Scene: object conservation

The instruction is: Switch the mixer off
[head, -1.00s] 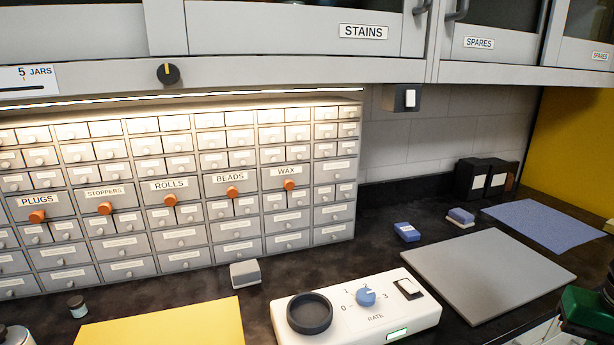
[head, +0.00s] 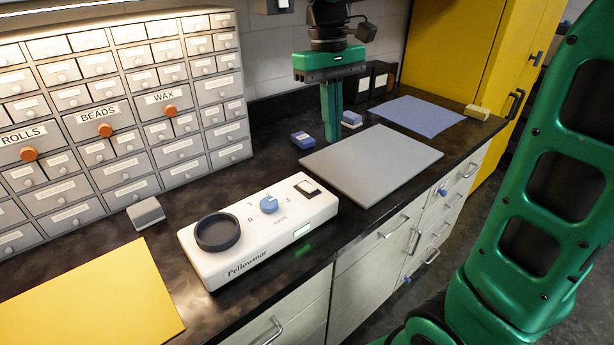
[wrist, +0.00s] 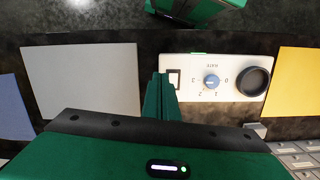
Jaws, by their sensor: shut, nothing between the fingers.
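The mixer (head: 262,236) is a white box on the dark counter, with a dark round cup holder (head: 217,232), a blue rate knob (head: 269,204), a black-framed rocker switch (head: 307,188) and a green lit display (head: 302,229). My gripper (head: 332,137) is shut and empty, pointing down above the counter, behind and right of the mixer in the head view. In the wrist view its fingers (wrist: 160,82) appear just beside the rocker switch (wrist: 173,77), partly overlapping the mixer's end. I cannot tell their height above it.
A grey mat (head: 372,165) lies right of the mixer, a yellow mat (head: 90,300) left. Small blue blocks (head: 302,140) and a grey block (head: 146,212) sit on the counter. Drawers (head: 110,110) stand behind. A blue cloth (head: 418,112) lies at the back right.

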